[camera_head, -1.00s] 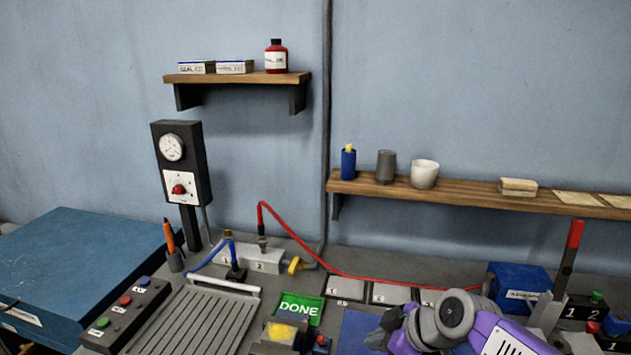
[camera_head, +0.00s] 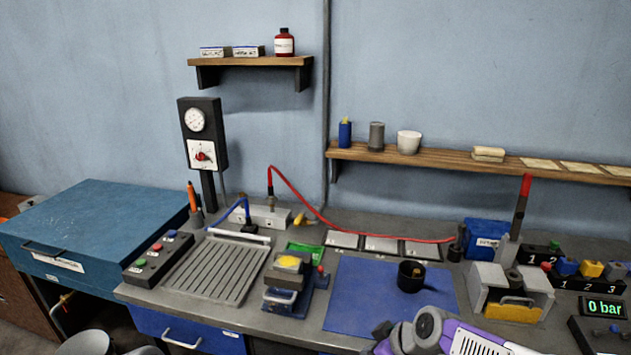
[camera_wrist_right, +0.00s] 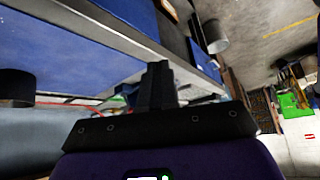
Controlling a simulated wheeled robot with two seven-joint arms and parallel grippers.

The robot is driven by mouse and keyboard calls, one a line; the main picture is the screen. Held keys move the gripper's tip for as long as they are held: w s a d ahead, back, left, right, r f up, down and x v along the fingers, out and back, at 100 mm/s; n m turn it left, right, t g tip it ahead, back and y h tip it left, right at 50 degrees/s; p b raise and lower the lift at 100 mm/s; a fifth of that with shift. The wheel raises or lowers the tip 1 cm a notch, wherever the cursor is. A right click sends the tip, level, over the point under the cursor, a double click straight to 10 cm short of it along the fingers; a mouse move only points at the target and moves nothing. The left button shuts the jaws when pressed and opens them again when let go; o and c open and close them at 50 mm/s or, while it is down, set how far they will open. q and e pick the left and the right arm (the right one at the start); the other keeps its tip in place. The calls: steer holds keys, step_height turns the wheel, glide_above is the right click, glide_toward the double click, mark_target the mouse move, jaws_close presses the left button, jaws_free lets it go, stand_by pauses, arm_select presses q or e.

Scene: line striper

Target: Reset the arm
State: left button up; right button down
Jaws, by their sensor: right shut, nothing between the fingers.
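My right arm, purple and grey, shows at the bottom right of the head view, in front of the workbench (camera_head: 230,307). Its fingers are not clear there. In the right wrist view my right gripper (camera_wrist_right: 157,85) is shut and empty, its dark fingers together. It is near the bench's blue front, with no object touching the fingertips. My left gripper is in neither view.
A blue mat (camera_head: 355,300) with a black cup (camera_head: 411,277) lies near the right arm. A yellow-topped press (camera_head: 288,280), a grey grooved tray (camera_head: 215,268) and a button box (camera_head: 157,258) stand left. A grey clamp block (camera_head: 490,283) and red-handled lever (camera_head: 521,205) stand right.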

steer(key=s+f+m+g+h, duration=0.1)
steer(key=s+f+m, duration=0.25)
steer(key=f, duration=0.85)
steer(key=s+f+m+g, duration=0.1)
steer(key=s+f+m, duration=0.25)
steer(key=f, duration=0.75)
steer(key=s+a+f+m+g, duration=0.1)
steer(key=s+f+m, duration=0.3)
steer(key=s+f, duration=0.6)
steer(key=s+a, duration=0.1)
steer(key=s, duration=0.2)
steer(key=shift+s+f+m+g, duration=0.15)
steer(key=shift+f+m+g, duration=0.1)
steer(key=shift+m+g, duration=0.15)
steer(key=shift+a, duration=0.1)
